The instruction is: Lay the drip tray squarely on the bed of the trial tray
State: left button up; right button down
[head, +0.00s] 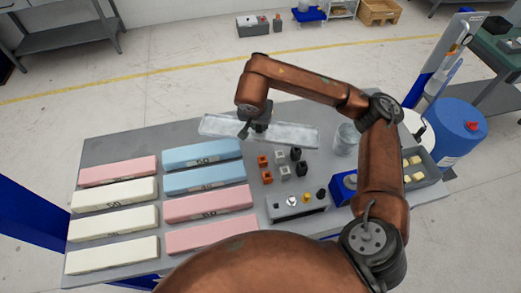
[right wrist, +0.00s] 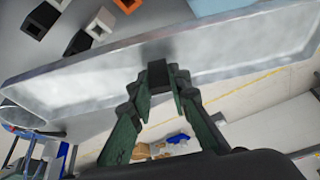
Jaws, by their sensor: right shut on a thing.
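The drip tray (head: 290,135) is a long, shallow, shiny metal tray with a raised rim. My right gripper (head: 258,130) is shut on its long edge, near the middle. The tray is over the back part of the table, apparently raised above it. In the right wrist view the fingers (right wrist: 158,80) pinch the rim of the drip tray (right wrist: 95,75), which looks tilted there and empty. No bed that I can surely call the trial tray shows; my right arm and body cover part of the table. My left gripper is not in view.
Pink, cream and blue foam blocks (head: 115,192) fill the table's left. Several small orange, grey and black blocks (head: 284,171) lie mid-table, behind a grey box with knobs (head: 297,205). A clear beaker (head: 346,139) and a grey bin with yellow pieces (head: 424,172) stand right.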

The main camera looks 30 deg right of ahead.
jog(key=w+d+f, duration=0.2)
jog(key=d, duration=0.1)
jog(key=w+d+f, duration=0.2)
jog(key=d+f, duration=0.1)
jog(key=d, duration=0.1)
jog(key=w+d+f, duration=0.2)
jog(key=d+f, duration=0.1)
jog(key=shift+w+d+f, duration=0.2)
jog(key=shift+w+f, duration=0.05)
jog(key=shift+w, duration=0.1)
jog(key=shift+s+p+x, duration=0.2)
jog(key=shift+x, duration=0.75)
jog(key=shift+s+p+x, duration=0.15)
jog(key=shift+s+x, duration=0.05)
jog(key=shift+x, duration=0.8)
jog(key=shift+a+f, duration=0.15)
jog(key=shift+f, duration=0.1)
jog(key=c, duration=2.3)
grip_release()
jog(key=shift+f, duration=0.15)
jog(key=o, duration=0.5)
